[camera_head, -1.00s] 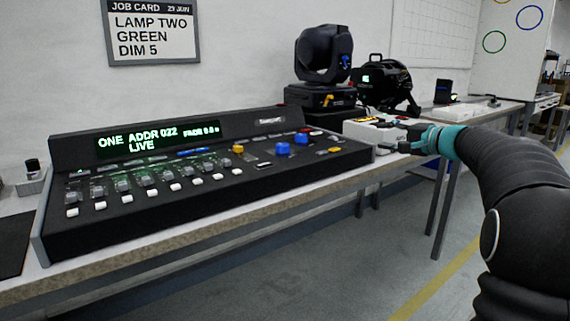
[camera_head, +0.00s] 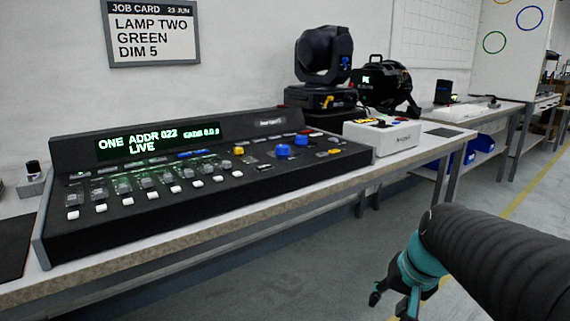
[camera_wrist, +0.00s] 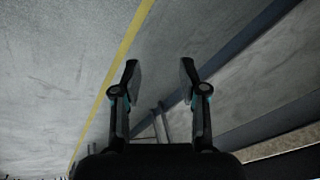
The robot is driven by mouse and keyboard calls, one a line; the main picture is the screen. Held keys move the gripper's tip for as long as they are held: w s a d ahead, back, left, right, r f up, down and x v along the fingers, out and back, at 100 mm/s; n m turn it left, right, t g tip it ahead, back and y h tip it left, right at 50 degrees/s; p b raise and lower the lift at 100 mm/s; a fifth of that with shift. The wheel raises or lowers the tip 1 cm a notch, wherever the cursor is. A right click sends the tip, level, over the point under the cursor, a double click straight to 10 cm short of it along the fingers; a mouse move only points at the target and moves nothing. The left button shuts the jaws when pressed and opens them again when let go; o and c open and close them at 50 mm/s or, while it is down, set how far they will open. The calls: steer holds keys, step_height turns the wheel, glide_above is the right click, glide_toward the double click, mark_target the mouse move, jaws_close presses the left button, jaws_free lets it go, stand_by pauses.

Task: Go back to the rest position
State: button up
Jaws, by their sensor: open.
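My gripper (camera_head: 391,296) is at the lower right of the head view, in front of the bench and below its top, over the floor. In the wrist view its two fingers (camera_wrist: 160,80) stand apart with nothing between them. A black lighting console (camera_head: 200,185) with faders and blue knobs sits on the bench; its display (camera_head: 157,140) reads "ONE ADDR 022 LIVE". A white box (camera_head: 385,138) with coloured buttons stands right of the console. The job card (camera_head: 152,33) on the wall reads "LAMP TWO GREEN DIM 5".
A moving-head lamp (camera_head: 324,60) and a black par can (camera_head: 386,88) stand behind the console. The bench front edge (camera_head: 250,212) runs across the view. Blue bins (camera_head: 484,144) sit under the far bench. The floor (camera_head: 300,275) in front is clear, with a yellow line (camera_head: 535,183).

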steer(key=s+a+n+t+h, duration=0.1)
steer(key=s+a+n, duration=0.3)
steer(key=s, duration=0.8)
steer(key=shift+s+r+t+h, duration=0.2)
steer(key=shift+r+t+h, duration=0.1)
steer(key=shift+r, duration=0.1)
